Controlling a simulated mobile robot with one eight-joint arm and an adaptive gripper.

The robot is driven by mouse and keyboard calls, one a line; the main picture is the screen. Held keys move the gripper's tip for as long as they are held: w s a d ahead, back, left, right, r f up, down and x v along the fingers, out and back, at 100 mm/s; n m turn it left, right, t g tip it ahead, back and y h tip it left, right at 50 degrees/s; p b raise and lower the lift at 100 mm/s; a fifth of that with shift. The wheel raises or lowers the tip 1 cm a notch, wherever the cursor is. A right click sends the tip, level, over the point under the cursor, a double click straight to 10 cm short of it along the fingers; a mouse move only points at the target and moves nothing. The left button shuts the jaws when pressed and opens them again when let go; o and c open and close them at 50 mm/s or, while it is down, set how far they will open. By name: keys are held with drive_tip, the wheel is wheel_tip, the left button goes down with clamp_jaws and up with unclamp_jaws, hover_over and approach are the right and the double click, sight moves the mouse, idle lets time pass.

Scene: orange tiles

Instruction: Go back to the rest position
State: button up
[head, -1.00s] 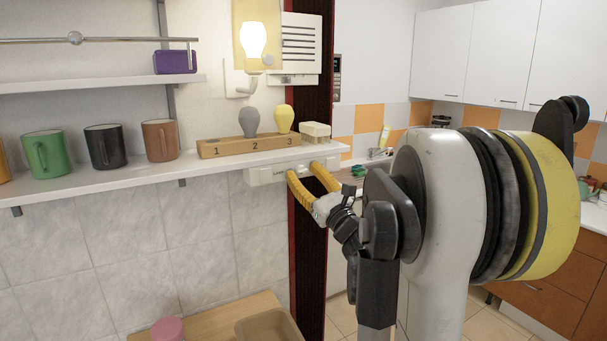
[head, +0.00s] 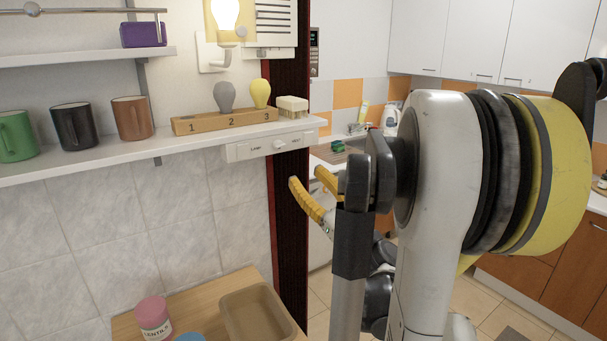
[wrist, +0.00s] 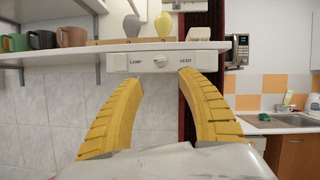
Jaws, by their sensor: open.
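My gripper (head: 318,192) has two yellow fingers, spread apart with nothing between them. In the head view it is right of and below the white switch panel (head: 270,146), clear of it. In the wrist view the fingers (wrist: 165,85) point toward the panel (wrist: 160,61), which carries the words LAMP and VENT and a round knob (wrist: 160,60) in its middle. A lit lamp (head: 226,14) hangs on the wall above the shelf.
The white shelf (head: 90,164) holds several mugs, a wooden numbered block (head: 190,127) with grey and yellow bulbs, and a small cream box (head: 293,106). Below stand a pink jar (head: 153,316) and a brown tray (head: 232,310). A dark red post (head: 290,240) stands beside my gripper.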

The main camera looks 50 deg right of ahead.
idle(0.4)
drive_tip(key=w+a+f+n+g+y+b, duration=0.1)
drive_tip(key=w+a+f+n+g+y, duration=0.4)
drive_tip(key=a+n, duration=0.55)
drive_tip(key=a+f+n+g+y+b, duration=0.25)
drive_tip(key=a+f+n, duration=0.4)
drive_tip(key=a, duration=0.75)
drive_tip(key=s+a+f+n+g, duration=0.5)
drive_tip(key=a+f+n, duration=0.2)
drive_tip(key=a+n, duration=0.1)
drive_tip(key=s+f+n+g+h+b, duration=0.2)
drive_tip(key=s+f+n+h, duration=0.1)
drive_tip(key=s+n, duration=0.6)
drive_tip(key=shift+f+n+h, duration=0.35)
drive_tip(key=shift+f+n, duration=0.2)
drive_tip(key=shift+n, duration=0.45)
